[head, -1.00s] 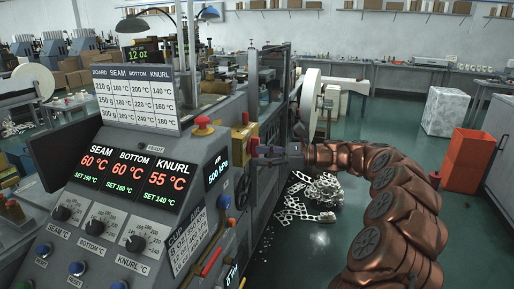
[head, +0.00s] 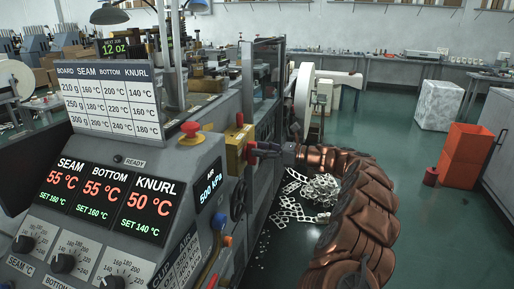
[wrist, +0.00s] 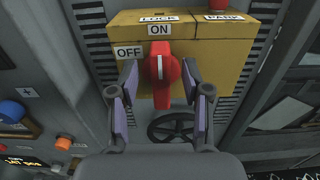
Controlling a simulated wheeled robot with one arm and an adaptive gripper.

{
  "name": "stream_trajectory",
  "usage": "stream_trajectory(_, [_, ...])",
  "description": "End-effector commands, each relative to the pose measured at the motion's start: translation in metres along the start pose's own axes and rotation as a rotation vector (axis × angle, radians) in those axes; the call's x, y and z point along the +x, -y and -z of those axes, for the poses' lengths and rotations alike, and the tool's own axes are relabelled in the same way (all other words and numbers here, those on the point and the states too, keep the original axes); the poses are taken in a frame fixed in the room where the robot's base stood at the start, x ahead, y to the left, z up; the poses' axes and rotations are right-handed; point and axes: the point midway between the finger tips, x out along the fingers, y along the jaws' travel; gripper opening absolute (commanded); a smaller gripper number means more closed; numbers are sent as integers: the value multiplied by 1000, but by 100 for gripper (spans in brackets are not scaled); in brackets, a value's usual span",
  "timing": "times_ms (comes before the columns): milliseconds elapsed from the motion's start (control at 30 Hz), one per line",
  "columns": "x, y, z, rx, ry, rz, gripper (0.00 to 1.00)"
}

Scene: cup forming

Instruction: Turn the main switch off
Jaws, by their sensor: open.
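The main switch is a red handle (wrist: 162,82) on the front of a yellow box (wrist: 205,50) in the wrist view. Its white line stands upright toward the ON label (wrist: 159,29); the OFF label (wrist: 129,51) is to the left. My gripper (wrist: 164,98) is open, with one finger on each side of the handle's lower part. Gaps show between the fingers and the handle. In the head view the yellow box (head: 234,153) is on the machine's right side, with my gripper (head: 264,150) right in front of it.
A black handwheel (wrist: 172,127) is just below the switch. A red mushroom button (head: 190,129) and the display panel (head: 110,190) are to the left.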

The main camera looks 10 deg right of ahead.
Motion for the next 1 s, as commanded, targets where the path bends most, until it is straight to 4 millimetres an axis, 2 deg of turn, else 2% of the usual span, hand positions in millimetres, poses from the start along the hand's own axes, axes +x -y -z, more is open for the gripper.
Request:
stream_trajectory(200, [15,0,-1,-1,1,1,48])
stream_trajectory(500, [15,2,0,-1,0,4,48])
stream_trajectory(900, [15,2,0,-1,0,4,6])
stream_trajectory(967, [15,2,0,-1,0,4,0])
stream_trajectory(1000, [15,2,0,-1,0,4,0])
